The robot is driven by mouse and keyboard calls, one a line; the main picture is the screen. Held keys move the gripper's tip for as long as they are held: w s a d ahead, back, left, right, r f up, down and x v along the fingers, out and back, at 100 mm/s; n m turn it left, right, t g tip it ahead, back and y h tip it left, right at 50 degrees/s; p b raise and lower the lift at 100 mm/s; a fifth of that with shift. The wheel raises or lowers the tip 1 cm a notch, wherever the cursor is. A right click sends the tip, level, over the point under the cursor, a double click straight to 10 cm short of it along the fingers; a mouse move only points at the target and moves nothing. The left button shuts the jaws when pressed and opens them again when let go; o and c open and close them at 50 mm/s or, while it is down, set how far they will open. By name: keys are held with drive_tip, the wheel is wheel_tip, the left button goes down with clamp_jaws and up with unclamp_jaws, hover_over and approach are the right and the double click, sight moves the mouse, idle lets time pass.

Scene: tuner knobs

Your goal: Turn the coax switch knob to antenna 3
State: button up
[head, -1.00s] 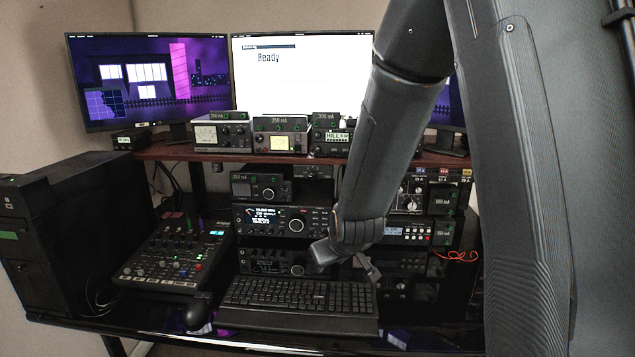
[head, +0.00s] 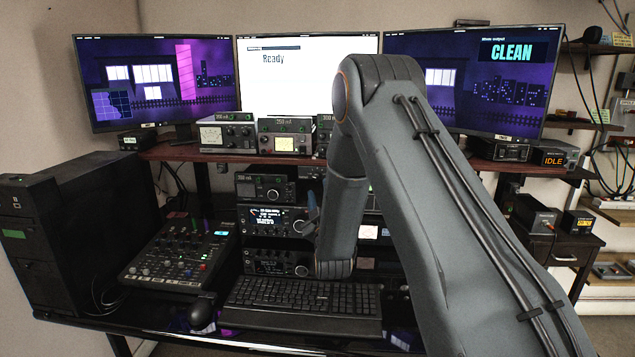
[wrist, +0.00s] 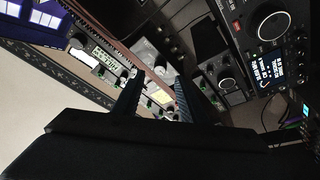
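I cannot pick out the coax switch knob for certain in any view. In the head view my arm hides the right part of the equipment rack. A radio with a lit display (head: 268,219) has a large round knob (head: 303,226) beside my arm, and a smaller unit above it has a round knob (head: 273,194). My gripper shows in the wrist view (wrist: 158,80) with its two fingers apart and nothing between them. Behind the fingers are a meter box with a lit yellow dial (wrist: 159,96) and other units. In the head view the gripper is mostly hidden.
A keyboard (head: 300,296) and a mouse (head: 202,312) lie on the desk below the rack. A mixer (head: 178,256) stands left of it. The right monitor (head: 500,85) reads CLEAN.

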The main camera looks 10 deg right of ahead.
sight(317, 178)
drive_tip(key=shift+p+x, duration=0.6)
drive_tip(key=shift+x, duration=2.15)
clamp_jaws()
